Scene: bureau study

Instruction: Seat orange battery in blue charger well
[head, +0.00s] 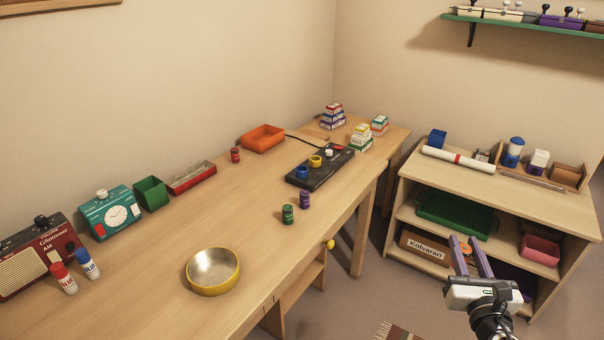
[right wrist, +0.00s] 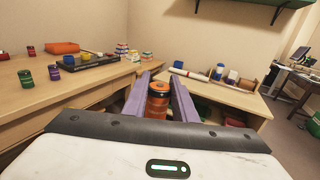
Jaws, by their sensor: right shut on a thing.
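The orange battery (head: 466,250) is held upright between the purple fingers of my right gripper (head: 469,246). It also shows in the right wrist view (right wrist: 157,101), with a finger on each side and a dark band near its top. The gripper is in the air at the lower right, in front of the low shelf and well apart from the desk. The black charger (head: 296,181) lies on the desk, with its blue well (head: 302,173) at the near end and yellow, white and red wells behind. Whether the blue well is empty is too small to tell. My left gripper is out of view.
A green battery (head: 288,215) and a purple battery (head: 305,200) stand in front of the charger. A red battery (head: 235,155) stands near an orange tray (head: 263,138). Small stacked boxes (head: 361,138) stand beyond the charger. A yellow-rimmed bowl (head: 213,287) sits nearer. The desk's edge (head: 352,199) lies between gripper and charger.

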